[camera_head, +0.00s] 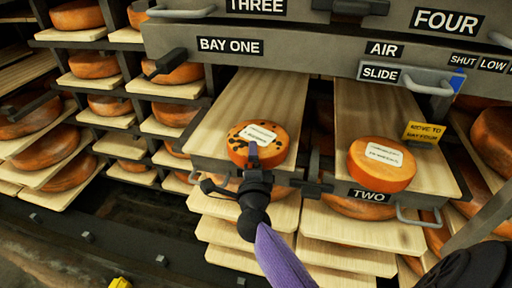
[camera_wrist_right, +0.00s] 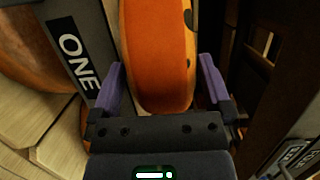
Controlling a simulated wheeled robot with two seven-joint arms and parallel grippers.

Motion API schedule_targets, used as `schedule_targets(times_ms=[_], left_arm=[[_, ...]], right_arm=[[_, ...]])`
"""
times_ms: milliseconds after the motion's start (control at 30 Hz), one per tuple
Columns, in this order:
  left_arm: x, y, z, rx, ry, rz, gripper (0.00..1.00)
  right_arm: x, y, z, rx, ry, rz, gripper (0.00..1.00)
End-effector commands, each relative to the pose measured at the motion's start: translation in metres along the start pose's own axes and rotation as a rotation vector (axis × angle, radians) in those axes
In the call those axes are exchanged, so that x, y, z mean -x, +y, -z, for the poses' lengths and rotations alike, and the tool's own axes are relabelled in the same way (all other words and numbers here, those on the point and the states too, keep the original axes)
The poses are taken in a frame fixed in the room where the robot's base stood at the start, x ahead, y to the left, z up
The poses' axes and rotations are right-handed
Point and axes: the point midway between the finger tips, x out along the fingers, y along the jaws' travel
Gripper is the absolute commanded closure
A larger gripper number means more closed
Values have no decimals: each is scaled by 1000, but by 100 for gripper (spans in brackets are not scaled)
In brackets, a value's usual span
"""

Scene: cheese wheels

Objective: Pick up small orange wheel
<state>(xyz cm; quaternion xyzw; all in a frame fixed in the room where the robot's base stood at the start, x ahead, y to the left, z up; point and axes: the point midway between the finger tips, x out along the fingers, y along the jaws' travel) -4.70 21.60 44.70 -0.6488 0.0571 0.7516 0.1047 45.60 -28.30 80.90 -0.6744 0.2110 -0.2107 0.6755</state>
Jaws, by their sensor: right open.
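A small orange wheel (camera_head: 258,143) with dark spots and a white label lies flat on the wooden board of bay one. A plain orange wheel (camera_head: 381,165) with a white label lies on the board of bay two. My right gripper (camera_head: 253,162) is at the near edge of the spotted wheel. In the right wrist view, the right gripper (camera_wrist_right: 160,75) is open, with the spotted wheel's orange side (camera_wrist_right: 157,45) between its purple fingers and gaps visible beside it. I cannot tell whether either finger touches it. My left gripper is not in view.
A yellow sign (camera_head: 424,132) reading "MOVE TO BAY FOUR" stands behind the plain wheel. A grey labelled beam (camera_head: 300,48) spans above both bays. A metal handle (camera_head: 428,88) sticks out at the right. Racks of larger wheels (camera_head: 93,65) fill the left.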

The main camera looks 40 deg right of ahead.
Motion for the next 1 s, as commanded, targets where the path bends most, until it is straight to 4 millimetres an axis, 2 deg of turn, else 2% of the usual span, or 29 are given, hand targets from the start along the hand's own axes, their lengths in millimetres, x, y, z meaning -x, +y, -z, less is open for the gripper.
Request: schedule_targets(times_ms=[100,267,733,1000], left_arm=[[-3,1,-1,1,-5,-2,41],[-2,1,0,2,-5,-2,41],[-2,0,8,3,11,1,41],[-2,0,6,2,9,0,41]], right_arm=[[-8,0,0,1,1,0,0],[-8,-2,0,1,1,1,0],[-7,-2,0,1,1,2,100],[-8,-3,0,2,0,7,100]])
